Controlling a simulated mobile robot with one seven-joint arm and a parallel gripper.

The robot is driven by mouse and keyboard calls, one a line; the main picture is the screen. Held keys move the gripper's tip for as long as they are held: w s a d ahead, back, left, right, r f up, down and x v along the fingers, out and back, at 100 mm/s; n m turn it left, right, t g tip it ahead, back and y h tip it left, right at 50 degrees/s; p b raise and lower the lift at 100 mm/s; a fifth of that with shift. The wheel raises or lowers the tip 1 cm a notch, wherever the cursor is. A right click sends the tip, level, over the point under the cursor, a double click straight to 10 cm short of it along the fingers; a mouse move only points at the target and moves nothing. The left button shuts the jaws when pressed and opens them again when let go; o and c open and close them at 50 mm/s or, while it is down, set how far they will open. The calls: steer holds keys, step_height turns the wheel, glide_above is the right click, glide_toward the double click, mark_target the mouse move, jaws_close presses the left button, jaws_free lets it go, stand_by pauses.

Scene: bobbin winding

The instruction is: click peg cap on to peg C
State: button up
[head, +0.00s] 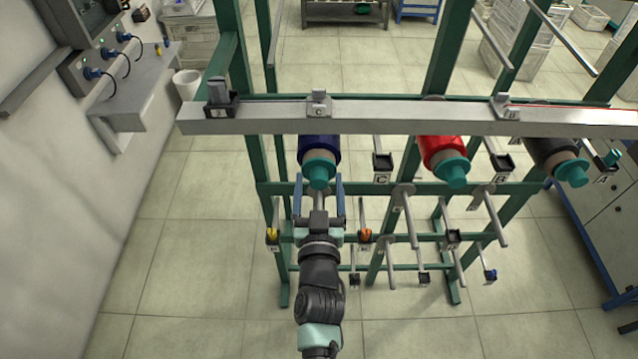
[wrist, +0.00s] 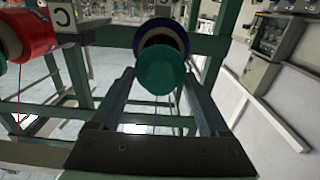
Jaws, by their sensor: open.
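The teal peg cap (head: 319,172) sits at the front end of the peg that carries the blue bobbin (head: 319,148), beside the C label (head: 381,178). The cap also shows in the wrist view (wrist: 160,72), in front of the blue bobbin (wrist: 178,38). My gripper (head: 318,181) is open. The peg itself is hidden behind cap and bobbin. I cannot tell whether the cap is fully seated.
A red bobbin (head: 440,150) and a black bobbin (head: 553,150), each with a teal cap, hang to the right. A grey rail (head: 400,118) crosses above the bobbins. Bare pegs (head: 408,217) stick out lower on the green frame. The floor at left is clear.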

steer(key=s+b, duration=0.1)
steer(key=s, duration=1.2)
steer(key=shift+b, duration=0.4)
